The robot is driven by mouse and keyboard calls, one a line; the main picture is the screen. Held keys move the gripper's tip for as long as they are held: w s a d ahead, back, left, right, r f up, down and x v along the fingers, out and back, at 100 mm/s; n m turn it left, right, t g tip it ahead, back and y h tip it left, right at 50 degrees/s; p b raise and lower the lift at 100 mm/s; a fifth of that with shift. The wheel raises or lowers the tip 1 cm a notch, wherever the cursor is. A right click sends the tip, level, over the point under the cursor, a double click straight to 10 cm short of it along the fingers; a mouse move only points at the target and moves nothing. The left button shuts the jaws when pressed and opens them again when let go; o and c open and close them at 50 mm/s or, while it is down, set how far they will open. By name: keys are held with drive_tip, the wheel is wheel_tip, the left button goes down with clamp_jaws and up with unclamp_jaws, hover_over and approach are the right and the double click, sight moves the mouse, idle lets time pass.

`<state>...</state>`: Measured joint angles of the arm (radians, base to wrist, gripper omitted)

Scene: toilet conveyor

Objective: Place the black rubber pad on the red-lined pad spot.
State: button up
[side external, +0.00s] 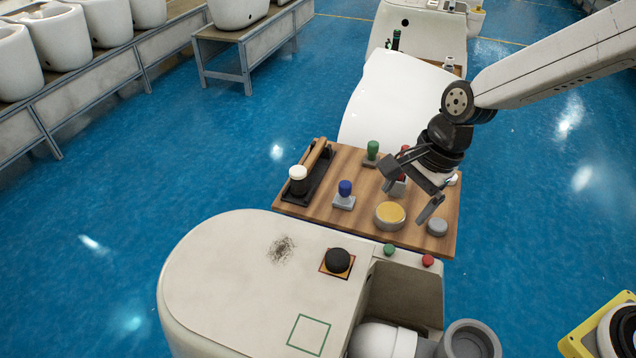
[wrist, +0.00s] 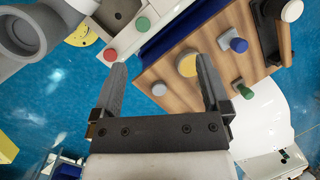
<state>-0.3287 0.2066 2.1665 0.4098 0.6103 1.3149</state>
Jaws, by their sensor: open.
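The black rubber pad (side external: 338,259), a round black piece, sits on a small orange square with a dark reddish outline (side external: 323,270), on the white top of the near toilet unit. The pad covers most of that square. My gripper (side external: 410,190) is open and empty above the wooden board, well behind and to the right of the pad. In the wrist view my gripper (wrist: 162,68) has its fingers wide apart with nothing held between them. The pad and its square do not show in the wrist view.
The wooden board (side external: 330,207) bears a yellow-topped round tin (side external: 390,214), a grey disc (side external: 437,227), blue (side external: 344,192) and green (side external: 371,152) handled stamps and a black tray (side external: 315,180). A green-lined empty square (side external: 308,334) and dark smudge (side external: 281,249) mark the white top.

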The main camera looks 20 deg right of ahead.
drive_tip(key=s+d+f+n+h, duration=0.1)
drive_tip(key=s+d+n, duration=0.2)
drive_tip(key=d+n, duration=0.4)
drive_tip(key=s+d+f+n+t+h, duration=0.1)
drive_tip(key=s+d+n, duration=0.3)
drive_tip(key=d+n, duration=0.4)
drive_tip(key=shift+d+f+h, duration=0.6)
drive_tip(key=shift+d+f, duration=0.05)
drive_tip(key=shift+f, duration=0.1)
